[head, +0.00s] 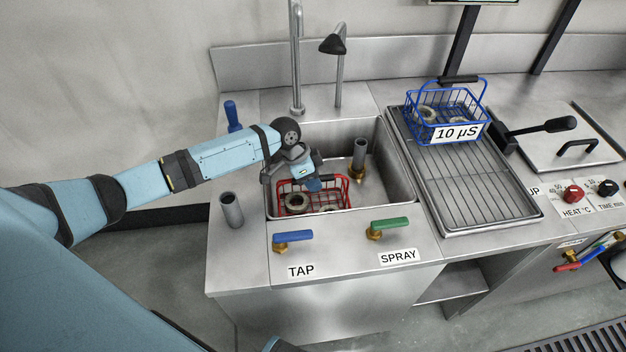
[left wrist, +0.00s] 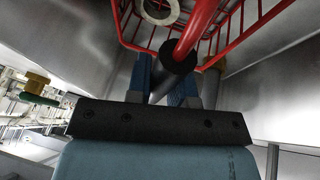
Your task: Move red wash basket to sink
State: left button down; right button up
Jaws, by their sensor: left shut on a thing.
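The red wash basket (head: 345,190) is inside the sink (head: 400,190), at its front left, with ring-shaped metal parts (head: 298,202) in it. My left gripper (head: 313,184) is over the basket and shut on its handle. In the left wrist view the red handle (left wrist: 198,30) runs between the blue fingers of the gripper (left wrist: 168,85), and the red wires of the basket (left wrist: 245,25) show beyond. Whether the basket rests on the sink floor cannot be told. My right gripper is not in view.
A standpipe (head: 359,155) stands in the sink's back right. The blue TAP lever (head: 293,236) and green SPRAY lever (head: 390,225) are on the front ledge. A blue basket (head: 447,118) labelled 10 µS sits on the drain rack (head: 470,190) to the right.

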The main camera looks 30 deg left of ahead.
pick_arm(q)
jog(key=c, duration=1)
grip_release()
jog(key=p+v, duration=0.1)
jog(key=v, duration=1.1)
